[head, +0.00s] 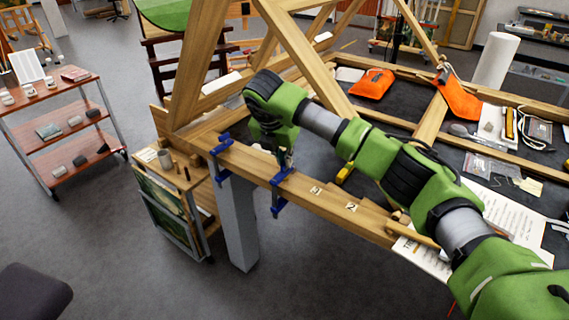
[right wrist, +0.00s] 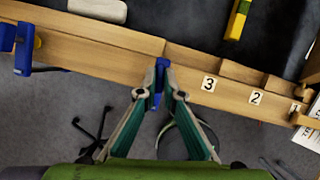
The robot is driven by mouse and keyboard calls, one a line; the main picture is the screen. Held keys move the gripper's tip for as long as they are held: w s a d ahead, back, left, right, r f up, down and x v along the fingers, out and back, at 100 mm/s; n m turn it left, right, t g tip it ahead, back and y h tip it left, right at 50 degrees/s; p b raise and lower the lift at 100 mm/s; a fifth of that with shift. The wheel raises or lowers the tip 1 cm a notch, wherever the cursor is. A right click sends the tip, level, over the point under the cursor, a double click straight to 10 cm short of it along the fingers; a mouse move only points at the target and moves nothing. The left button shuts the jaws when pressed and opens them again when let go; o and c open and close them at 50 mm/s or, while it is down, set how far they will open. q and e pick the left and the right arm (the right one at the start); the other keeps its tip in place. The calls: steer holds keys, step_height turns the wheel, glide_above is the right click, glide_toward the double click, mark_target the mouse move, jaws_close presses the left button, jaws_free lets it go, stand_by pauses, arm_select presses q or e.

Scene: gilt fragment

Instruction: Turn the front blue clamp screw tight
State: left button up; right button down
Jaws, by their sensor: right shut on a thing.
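Two blue clamps sit on the front wooden rail (head: 340,208). The nearer clamp (head: 277,203) is below my right gripper (head: 286,163); its upper part is partly hidden by the fingers. In the right wrist view this clamp (right wrist: 159,76) stands between the fingertips of my right gripper (right wrist: 160,97), which are shut on its blue part. The screw itself is too small to make out. The other clamp (head: 221,146) is further left on the rail and also shows at the left of the right wrist view (right wrist: 24,49). My left gripper is not in view.
Number tiles (right wrist: 208,83) lie on the rail right of the held clamp. A yellow object (head: 345,172) lies just behind the rail. Slanted timbers (head: 305,55) rise behind my right arm. An orange pouch (head: 372,83) lies on the dark surface. The floor in front is clear.

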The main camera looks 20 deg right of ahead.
steer(key=shift+r+m, duration=0.1)
steer(key=shift+m, duration=0.4)
steer(key=c, duration=2.2)
jaws_free()
steer(key=v, duration=1.2)
steer(key=shift+w+a, duration=0.1)
steer(key=shift+w, duration=0.15)
